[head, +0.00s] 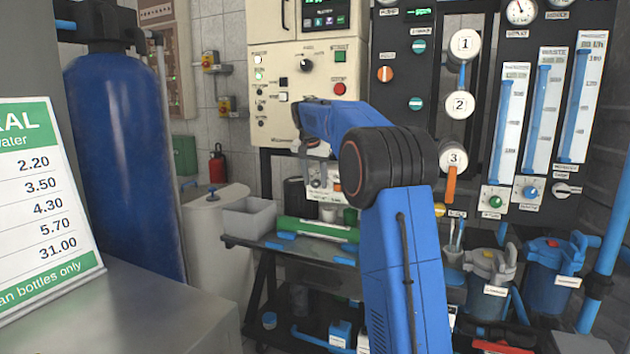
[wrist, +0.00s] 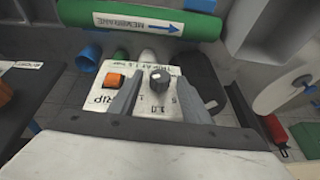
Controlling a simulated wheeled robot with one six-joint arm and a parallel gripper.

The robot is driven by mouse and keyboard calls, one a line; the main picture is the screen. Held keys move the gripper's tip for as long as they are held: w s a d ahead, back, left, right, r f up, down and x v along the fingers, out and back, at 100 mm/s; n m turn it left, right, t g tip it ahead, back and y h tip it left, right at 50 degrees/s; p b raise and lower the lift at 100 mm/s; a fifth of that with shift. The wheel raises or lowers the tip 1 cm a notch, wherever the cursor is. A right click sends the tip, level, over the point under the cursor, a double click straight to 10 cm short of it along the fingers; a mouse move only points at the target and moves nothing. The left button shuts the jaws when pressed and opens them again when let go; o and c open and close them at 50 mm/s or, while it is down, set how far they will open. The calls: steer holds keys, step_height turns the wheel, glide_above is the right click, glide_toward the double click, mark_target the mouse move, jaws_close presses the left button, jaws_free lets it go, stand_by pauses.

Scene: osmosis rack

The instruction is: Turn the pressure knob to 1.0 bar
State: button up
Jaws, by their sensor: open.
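The pressure knob (wrist: 159,79) is a small dark round knob with a pale mark on its top. It sits on a white panel (wrist: 90,105) with printed numbers, of which "1.0" and "5" are legible. My gripper (wrist: 159,92) is open, with one grey finger on each side of the knob in the wrist view. I cannot tell whether the fingers touch it. In the head view my gripper (head: 317,172) points down over the small white box, and the knob is hidden there.
An orange switch (wrist: 114,80) is left of the knob on the same panel. A green tube marked "MEMBRANE" (wrist: 150,18) lies just beyond; it also shows in the head view (head: 318,231).

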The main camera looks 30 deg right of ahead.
steer(key=c, duration=1)
steer(key=shift+c, duration=0.2)
steer(key=shift+w+g, duration=0.1)
steer(key=shift+g, duration=0.2)
steer(key=shift+w+a+n+g+h, duration=0.2)
steer(key=shift+a+n+g+h, duration=0.1)
steer(key=shift+g+h, duration=0.4)
steer(key=g+h, duration=0.2)
steer(key=shift+w+a+f+n+g, duration=0.1)
steer(key=shift+w+f+n+g, duration=0.05)
steer(key=shift+w+n+g, duration=0.2)
steer(key=g+h, duration=0.1)
steer(key=n+g+h, duration=0.1)
steer(key=g+h, duration=0.1)
steer(key=h, duration=0.1)
steer(key=shift+w+a+f+g, duration=0.1)
steer(key=shift+a+f+g, duration=0.1)
steer(key=shift+f+g, duration=0.15)
steer(key=o, duration=1)
